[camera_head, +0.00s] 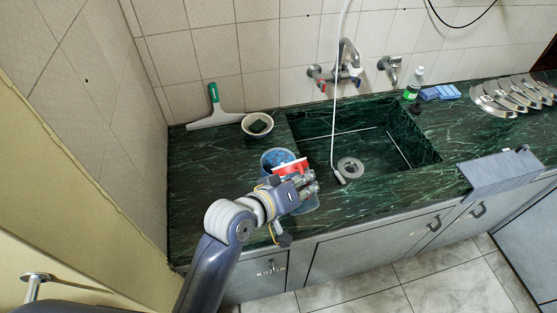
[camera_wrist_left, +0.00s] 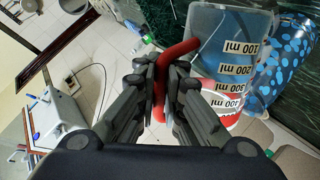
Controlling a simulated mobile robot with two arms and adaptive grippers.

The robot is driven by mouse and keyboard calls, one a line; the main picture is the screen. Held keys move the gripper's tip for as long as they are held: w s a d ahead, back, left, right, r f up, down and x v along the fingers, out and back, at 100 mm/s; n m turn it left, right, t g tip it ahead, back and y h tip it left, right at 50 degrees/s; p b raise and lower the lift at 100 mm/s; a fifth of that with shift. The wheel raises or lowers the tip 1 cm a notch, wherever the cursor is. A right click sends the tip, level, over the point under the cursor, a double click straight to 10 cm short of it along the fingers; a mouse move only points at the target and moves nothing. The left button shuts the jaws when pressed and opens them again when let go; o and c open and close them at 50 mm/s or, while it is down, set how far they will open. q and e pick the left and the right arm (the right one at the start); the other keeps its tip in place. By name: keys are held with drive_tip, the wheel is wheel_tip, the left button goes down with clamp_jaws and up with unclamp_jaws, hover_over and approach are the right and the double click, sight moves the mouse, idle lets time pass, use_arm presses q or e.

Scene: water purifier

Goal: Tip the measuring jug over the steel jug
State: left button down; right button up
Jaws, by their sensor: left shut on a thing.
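The measuring jug (camera_wrist_left: 222,28) is clear and bluish with ml labels and a red handle (camera_wrist_left: 177,50). My left gripper (camera_wrist_left: 160,72) is shut on that handle in the left wrist view. A blue-dotted vessel (camera_wrist_left: 290,65), which may be the steel jug, is close beside the measuring jug there. In the head view my left gripper (camera_head: 308,183) is over the front of the counter, beside a red and white part (camera_head: 290,168). A round blue vessel (camera_head: 272,158) is just behind it. The gripper and arm hide much, and I cannot tell the two jugs apart there. My right gripper is not in view.
The sink (camera_head: 380,150) with a white hose (camera_head: 335,120) lies to the right. A bowl (camera_head: 257,124) and a squeegee (camera_head: 213,112) are at the back left. A green bottle (camera_head: 413,83) and plates (camera_head: 515,95) are at the back right. The left counter is mostly clear.

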use_arm(q)
drive_tip(key=shift+w+a+r+n+g+p, duration=0.2)
drive_tip(key=shift+w+r+n+g+p, duration=0.15)
drive_tip(key=shift+r+p, duration=0.15)
drive_tip(key=shift+w+a+r+n+g+p, duration=0.15)
drive_tip(key=shift+w+r+n+g+p, duration=0.1)
drive_tip(key=shift+w+r+p, duration=0.25)
idle(0.8)
drive_tip(key=shift+w+a+r+n+g+h+p, duration=0.2)
drive_tip(key=shift+w+r, duration=0.05)
drive_tip(key=shift+r, duration=0.15)
drive_tip(key=shift+w+a+r+n+g+h+p, duration=0.15)
drive_tip(key=shift+w+r+n+g+h+p, duration=0.05)
drive_tip(key=shift+r, duration=0.15)
idle(0.4)
